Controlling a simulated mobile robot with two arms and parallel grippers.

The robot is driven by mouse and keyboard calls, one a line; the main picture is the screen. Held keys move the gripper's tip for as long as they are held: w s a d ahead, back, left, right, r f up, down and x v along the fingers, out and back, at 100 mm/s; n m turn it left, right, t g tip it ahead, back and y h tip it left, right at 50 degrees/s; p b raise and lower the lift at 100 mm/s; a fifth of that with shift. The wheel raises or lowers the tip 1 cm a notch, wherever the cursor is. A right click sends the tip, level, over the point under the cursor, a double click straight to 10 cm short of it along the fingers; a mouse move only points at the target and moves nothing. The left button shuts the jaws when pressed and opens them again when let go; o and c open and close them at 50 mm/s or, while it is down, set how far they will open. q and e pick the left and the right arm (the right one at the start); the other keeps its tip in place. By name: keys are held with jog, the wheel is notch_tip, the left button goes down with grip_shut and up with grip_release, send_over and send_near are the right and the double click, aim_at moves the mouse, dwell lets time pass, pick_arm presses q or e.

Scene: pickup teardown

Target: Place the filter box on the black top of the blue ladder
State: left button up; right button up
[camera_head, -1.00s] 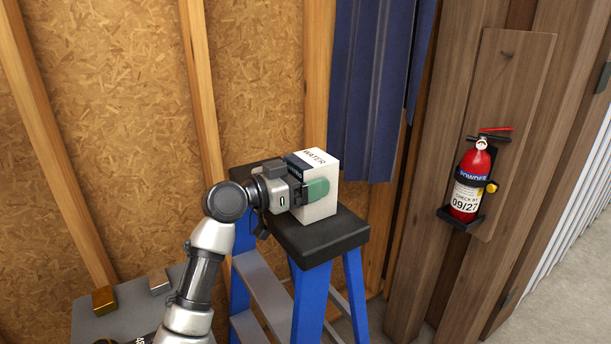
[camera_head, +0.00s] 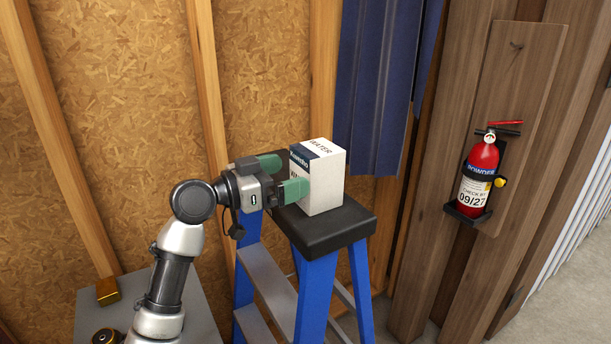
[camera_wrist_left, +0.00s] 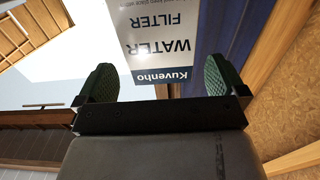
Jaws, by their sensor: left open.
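The filter box (camera_head: 324,183), white with a dark blue label band, stands upright on the black top (camera_head: 334,230) of the blue ladder (camera_head: 315,295). My left gripper (camera_head: 284,178) is at the left side of the box with its green fingers spread. The near fingertip still overlaps the box's edge in the head view. In the left wrist view the box (camera_wrist_left: 165,40) shows its "WATER FILTER" label ahead of the open fingers (camera_wrist_left: 160,85), with a gap on both sides. My right gripper is not in view.
A grey surface (camera_head: 195,300) with a gold block (camera_head: 107,291) is at the lower left. A red fire extinguisher (camera_head: 478,178) hangs on the wooden wall at right. A blue corrugated panel (camera_head: 378,90) hangs behind the ladder.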

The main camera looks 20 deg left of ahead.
pick_arm(q)
jog(key=shift+b+v, duration=0.65)
jog(key=shift+v, duration=2.3)
jog(key=shift+r, duration=0.15)
